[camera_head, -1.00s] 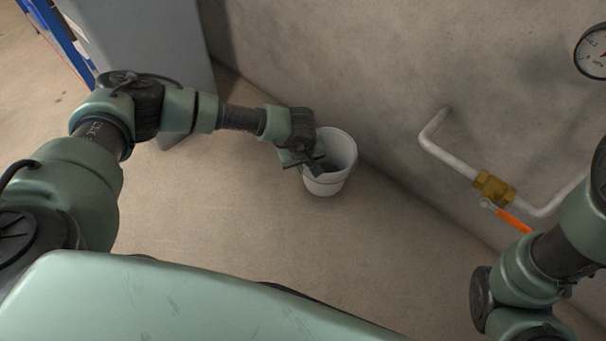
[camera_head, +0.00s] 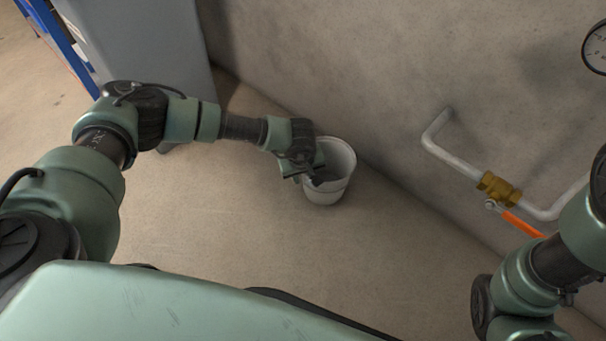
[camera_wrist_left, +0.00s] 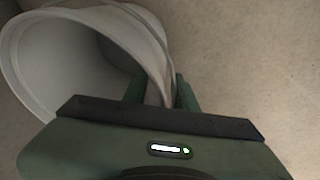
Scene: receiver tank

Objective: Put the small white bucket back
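The small white bucket (camera_head: 331,194) is near the wall in the head view, upright or nearly so, with its open mouth facing up. Its pale interior (camera_wrist_left: 62,70) and rim fill the upper left of the left wrist view. My left gripper (camera_head: 313,181) is at the bucket's near left rim. In the wrist view its two fingers (camera_wrist_left: 161,92) are on either side of the bucket wall, one inside and one outside, and look shut on it. I cannot tell whether the bucket's base touches the floor. My right gripper is out of view.
A grey wall runs behind the bucket. A white pipe (camera_head: 452,158) with a brass valve (camera_head: 498,188) and orange lever (camera_head: 522,224) sticks out from it, right of the bucket. A grey cabinet (camera_head: 150,50) and blue rack (camera_head: 62,42) stand upper left. Floor (camera_head: 230,215) around the bucket is clear.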

